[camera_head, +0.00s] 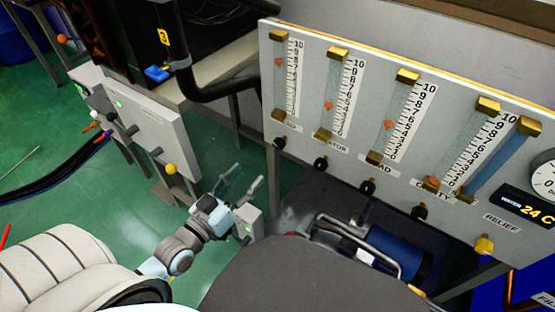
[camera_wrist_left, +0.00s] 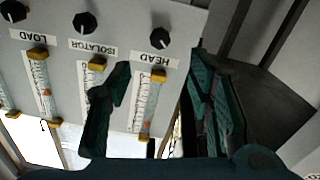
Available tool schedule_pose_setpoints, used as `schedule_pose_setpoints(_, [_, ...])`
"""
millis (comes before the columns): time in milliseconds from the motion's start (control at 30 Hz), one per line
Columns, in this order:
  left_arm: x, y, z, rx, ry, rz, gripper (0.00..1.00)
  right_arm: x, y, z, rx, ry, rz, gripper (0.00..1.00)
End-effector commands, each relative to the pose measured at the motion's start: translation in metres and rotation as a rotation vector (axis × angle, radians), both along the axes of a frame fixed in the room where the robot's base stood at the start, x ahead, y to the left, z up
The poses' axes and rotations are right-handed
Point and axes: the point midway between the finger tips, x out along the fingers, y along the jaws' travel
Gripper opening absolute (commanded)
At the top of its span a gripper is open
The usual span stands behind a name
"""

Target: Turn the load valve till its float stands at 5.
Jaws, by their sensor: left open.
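The load valve is a black knob (camera_head: 367,187) on the grey panel, below the third gauge tube from the left. It also shows in the left wrist view (camera_wrist_left: 13,10), at the top left and partly cut off, beside the upside-down LOAD label (camera_wrist_left: 22,36). The load gauge's orange float (camera_head: 389,125) stands a little below the middle of its tube, around 4 to 5; I cannot read it exactly. My left gripper (camera_head: 246,178) is open and empty, left of the panel and apart from the knob. My right gripper is out of view.
The head knob (camera_head: 279,143) and isolator knob (camera_head: 320,163) lie between my left gripper and the load knob. The cavity knob (camera_head: 419,212) and yellow relief knob (camera_head: 484,245) are farther right. A blue cylinder with metal pipes (camera_head: 395,250) stands below the panel.

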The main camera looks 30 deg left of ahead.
Motion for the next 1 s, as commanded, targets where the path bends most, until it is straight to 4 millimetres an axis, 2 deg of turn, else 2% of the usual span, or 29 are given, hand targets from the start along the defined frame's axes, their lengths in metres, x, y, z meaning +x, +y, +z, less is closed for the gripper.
schedule_pose_setpoints(167, [0.038,-0.005,0.002,-0.003,-0.004,0.002,0.47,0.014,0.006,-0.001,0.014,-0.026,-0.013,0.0])
schedule_pose_setpoints(400, [0.103,-0.014,0.001,-0.003,-0.002,0.002,0.47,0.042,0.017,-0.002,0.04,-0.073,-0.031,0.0])
schedule_pose_setpoints(500, [0.121,-0.017,0.001,-0.002,0.001,0.002,0.47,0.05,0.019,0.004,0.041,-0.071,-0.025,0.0])
schedule_pose_setpoints(633, [0.134,-0.019,0.002,-0.002,0.001,0.001,0.47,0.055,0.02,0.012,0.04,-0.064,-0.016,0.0])
schedule_pose_setpoints(900, [0.137,-0.019,0.003,-0.001,0.003,0.0,0.47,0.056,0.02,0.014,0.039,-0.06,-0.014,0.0])
schedule_pose_setpoints(933, [0.137,-0.019,0.003,-0.001,0.003,0.0,0.46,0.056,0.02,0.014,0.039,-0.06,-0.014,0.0])
schedule_pose_setpoints(1000, [0.136,-0.019,0.003,-0.001,0.003,0.0,0.35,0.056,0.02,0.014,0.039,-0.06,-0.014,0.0])
